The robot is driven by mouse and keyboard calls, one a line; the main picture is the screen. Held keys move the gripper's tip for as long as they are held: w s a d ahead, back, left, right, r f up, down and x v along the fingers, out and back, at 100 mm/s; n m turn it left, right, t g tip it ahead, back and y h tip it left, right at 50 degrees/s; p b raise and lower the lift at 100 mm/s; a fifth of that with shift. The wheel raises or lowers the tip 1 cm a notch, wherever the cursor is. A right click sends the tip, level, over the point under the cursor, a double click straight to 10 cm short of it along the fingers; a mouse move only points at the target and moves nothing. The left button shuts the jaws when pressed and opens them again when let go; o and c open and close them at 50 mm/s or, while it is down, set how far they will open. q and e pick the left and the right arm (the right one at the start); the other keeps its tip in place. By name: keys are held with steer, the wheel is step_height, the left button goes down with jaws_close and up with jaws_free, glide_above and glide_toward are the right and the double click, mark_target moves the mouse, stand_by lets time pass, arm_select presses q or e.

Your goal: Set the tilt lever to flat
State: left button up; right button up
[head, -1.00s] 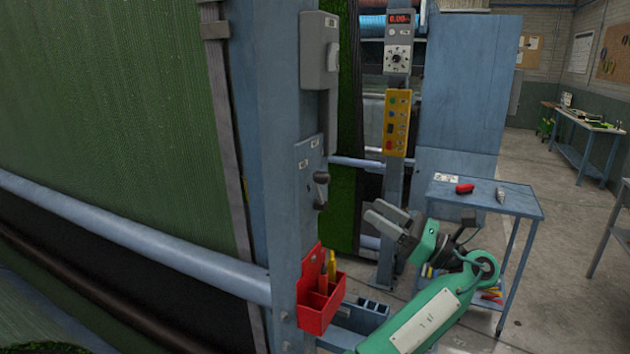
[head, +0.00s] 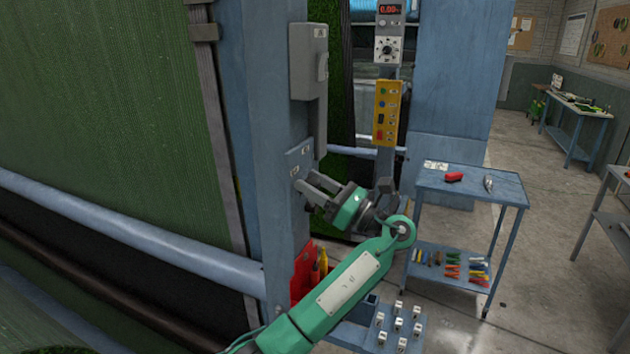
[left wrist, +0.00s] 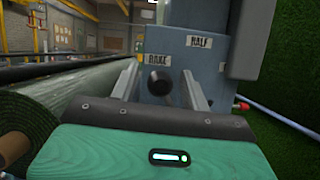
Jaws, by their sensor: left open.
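The tilt lever shows in the left wrist view as a dark round knob (left wrist: 158,82) on a blue-grey plate. It is just below and right of a label reading RAKE (left wrist: 157,60). A HALF label (left wrist: 199,41) is higher to the right. No FLAT label is visible. My left gripper (head: 309,182) is open at the lever plate (head: 298,155) on the blue post and hides the lever in the head view. In the left wrist view its two fingers (left wrist: 160,76) stand either side of the knob, with gaps showing. My right gripper is not in view.
A grey box (head: 307,75) is on the post above the plate. A red holder (head: 302,272) with tools hangs below, partly behind my arm. A yellow button panel (head: 387,112) stands behind.

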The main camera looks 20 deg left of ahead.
arm_select(q)
steer(key=c, duration=0.7)
jaws_close()
